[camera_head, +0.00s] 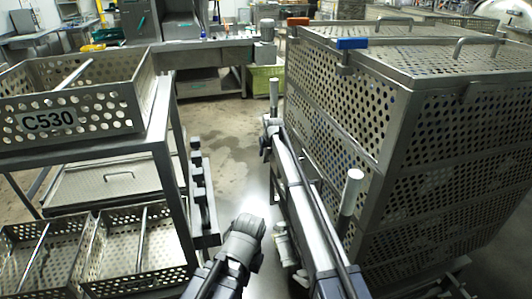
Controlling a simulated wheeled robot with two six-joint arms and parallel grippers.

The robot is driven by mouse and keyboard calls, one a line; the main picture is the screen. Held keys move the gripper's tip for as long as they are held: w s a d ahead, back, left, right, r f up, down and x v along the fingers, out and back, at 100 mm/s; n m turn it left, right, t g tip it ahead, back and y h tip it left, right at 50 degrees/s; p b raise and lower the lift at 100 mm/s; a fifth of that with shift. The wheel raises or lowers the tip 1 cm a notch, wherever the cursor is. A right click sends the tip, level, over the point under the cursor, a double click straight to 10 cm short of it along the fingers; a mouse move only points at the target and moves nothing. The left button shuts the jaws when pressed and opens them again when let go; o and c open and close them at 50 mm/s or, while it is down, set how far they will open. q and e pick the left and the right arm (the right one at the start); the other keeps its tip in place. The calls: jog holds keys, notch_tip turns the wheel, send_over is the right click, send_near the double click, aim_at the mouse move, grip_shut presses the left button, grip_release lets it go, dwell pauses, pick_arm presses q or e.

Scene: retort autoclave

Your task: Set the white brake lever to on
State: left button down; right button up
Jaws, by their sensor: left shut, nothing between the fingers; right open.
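I cannot pick out the white brake lever for certain. An upright post with a white top (351,185) stands by the near left side of the large perforated basket stack (440,140). A pale, cream-coloured part (284,243) shows low down beside my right arm, and I cannot tell whether it is the lever. My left gripper (249,222) is shut and empty, low over the floor between the rack and the stack. My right gripper (268,132) is open and empty, farther away near the stack's far left edge. My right arm hides part of the stack's lower left side.
A metal rack (160,130) on the left holds perforated trays, one labelled C530 (48,122). A second upright post (273,96) stands behind my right gripper. Blue (351,43) and orange (298,21) tabs sit on the stack's top edge. The floor (225,135) between is clear.

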jog(key=shift+d, duration=0.2)
jog(key=shift+s+f+b, duration=0.1)
jog(key=shift+f+b, duration=0.1)
jog(key=shift+b, duration=0.1)
jog(key=t+b, duration=0.1)
jog(key=s+f+t+b, duration=0.1)
jog(key=b, duration=0.1)
jog(key=shift+s+d+y+b, duration=0.2)
jog(key=shift+d+y+b, duration=0.1)
jog(key=shift+s+t, duration=0.15)
jog(key=shift+t, duration=0.15)
jog(key=w+r+p+v, duration=0.1)
jog(key=p+v, duration=0.5)
jog(key=v, duration=0.3)
jog(key=s+g+h+p, duration=0.1)
jog(key=s+g+p, duration=0.4)
jog(key=s, duration=2.7)
jog(key=shift+a+r+n+g+h+p, duration=0.3)
jog(key=shift+a+r+n+p, duration=0.15)
jog(key=shift+p, duration=0.75)
jog(key=shift+c, duration=0.2)
